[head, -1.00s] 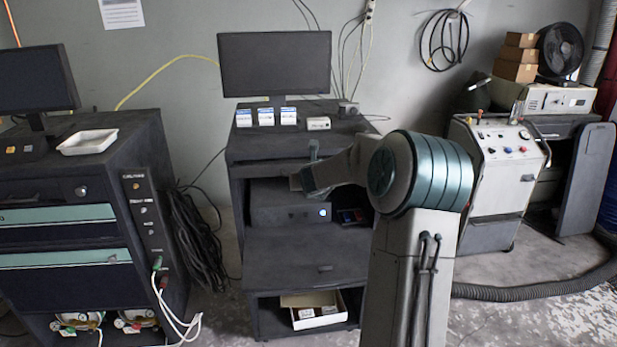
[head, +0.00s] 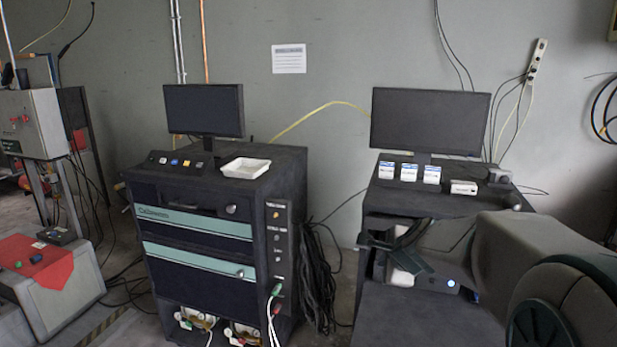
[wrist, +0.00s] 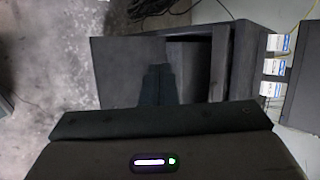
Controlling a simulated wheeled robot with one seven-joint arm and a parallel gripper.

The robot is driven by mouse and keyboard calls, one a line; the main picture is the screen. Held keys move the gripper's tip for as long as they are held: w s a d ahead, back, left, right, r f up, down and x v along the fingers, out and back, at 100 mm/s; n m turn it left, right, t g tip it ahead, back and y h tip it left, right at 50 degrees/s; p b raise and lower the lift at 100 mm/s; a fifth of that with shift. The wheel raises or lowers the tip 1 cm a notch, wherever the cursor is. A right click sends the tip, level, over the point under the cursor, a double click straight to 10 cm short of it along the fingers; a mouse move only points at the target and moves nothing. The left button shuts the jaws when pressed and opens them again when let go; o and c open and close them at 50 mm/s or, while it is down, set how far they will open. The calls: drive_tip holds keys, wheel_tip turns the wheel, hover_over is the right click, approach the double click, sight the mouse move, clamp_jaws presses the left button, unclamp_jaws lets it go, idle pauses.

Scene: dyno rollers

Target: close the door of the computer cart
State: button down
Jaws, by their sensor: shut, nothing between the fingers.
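The computer cart (head: 520,203) is the dark cart on the right in the head view, with a monitor on top. Its door (head: 400,322) is folded down, a dark flat panel sticking out below the open compartment. In the wrist view the door (wrist: 120,65) shows as a dark panel beside the open compartment. My gripper (wrist: 158,72) is shut and empty, over the door in that view. In the head view my gripper (head: 368,242) is in front of the compartment; contact cannot be told.
A second dark cart (head: 215,270) with teal drawers and a white tray (head: 246,167) stands to the left. Black cables (head: 318,275) hang between the carts. Small white-blue boxes (head: 409,172) stand below the monitor (head: 430,122). A grey machine with a red cloth (head: 45,265) is far left.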

drive_tip(key=s+a+f+n+g, duration=0.1)
drive_tip(key=s+a+n+g, duration=0.2)
drive_tip(key=s+n, duration=0.7)
drive_tip(key=s+a, duration=0.1)
drive_tip(key=s, duration=0.2)
drive_tip(key=shift+s+a, duration=0.2)
drive_tip(key=shift+a, duration=0.05)
drive_tip(key=c, duration=2)
unclamp_jaws()
drive_tip(key=s+f+n+g, duration=0.1)
drive_tip(key=s+n, duration=0.2)
drive_tip(key=s, duration=0.1)
drive_tip(key=s+d+f+n+g, duration=0.1)
drive_tip(key=s+n, duration=0.2)
drive_tip(key=s, duration=0.2)
drive_tip(key=s+d+f+n+h, duration=0.1)
drive_tip(key=s+n, duration=0.2)
drive_tip(key=s, duration=0.1)
drive_tip(key=shift+s+g, duration=0.35)
drive_tip(key=shift+g, duration=0.05)
drive_tip(key=shift+o, duration=1)
drive_tip(key=shift+s+d+f+n, duration=0.15)
drive_tip(key=shift+s+n, duration=0.15)
